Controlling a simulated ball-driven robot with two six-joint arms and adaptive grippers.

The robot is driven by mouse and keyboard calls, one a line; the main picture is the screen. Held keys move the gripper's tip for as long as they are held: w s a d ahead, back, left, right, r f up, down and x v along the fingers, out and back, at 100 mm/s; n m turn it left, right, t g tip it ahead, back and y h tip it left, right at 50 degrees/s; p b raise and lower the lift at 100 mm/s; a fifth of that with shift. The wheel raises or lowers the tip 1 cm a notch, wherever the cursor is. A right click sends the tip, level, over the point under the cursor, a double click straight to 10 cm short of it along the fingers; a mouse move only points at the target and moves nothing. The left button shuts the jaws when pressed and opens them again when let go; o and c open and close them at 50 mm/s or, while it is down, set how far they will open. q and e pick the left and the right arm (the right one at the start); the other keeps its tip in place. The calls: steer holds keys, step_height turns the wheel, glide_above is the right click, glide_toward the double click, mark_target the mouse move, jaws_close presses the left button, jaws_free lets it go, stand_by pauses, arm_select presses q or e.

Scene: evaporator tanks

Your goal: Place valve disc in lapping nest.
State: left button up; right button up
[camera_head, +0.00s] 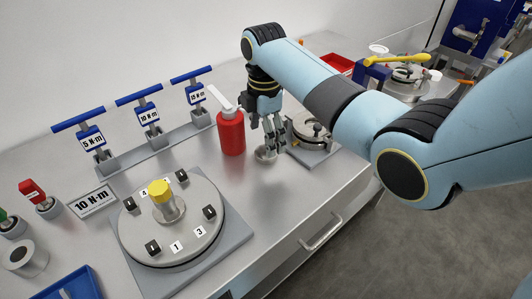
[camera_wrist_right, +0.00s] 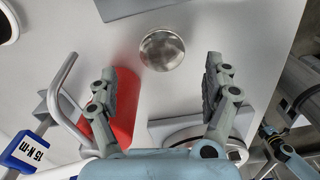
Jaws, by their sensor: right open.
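The small shiny metal disc, which looks like the valve disc (camera_head: 265,154), lies on the grey bench top between the red bottle and a round fixture. In the right wrist view the disc (camera_wrist_right: 162,50) lies just beyond the fingertips, between their lines. My right gripper (camera_head: 272,138) points down, close above the disc. In the wrist view it (camera_wrist_right: 161,75) is open, with nothing between its fingers. A round metal fixture with a dark knob (camera_head: 316,130) sits on a grey plate right of the gripper; I cannot tell if it is the lapping nest. My left gripper is not in view.
The red bottle (camera_head: 231,133) stands close left of the gripper. A round numbered flange (camera_head: 200,245) with a yellow-topped post is at front left. Blue-handled torque wrenches (camera_head: 139,94) stand behind. Bare bench lies in front of the disc.

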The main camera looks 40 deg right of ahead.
step_height(320, 180, down, 5)
steer(key=shift+s+a+r, duration=0.1)
jaws_close()
stand_by(0.7)
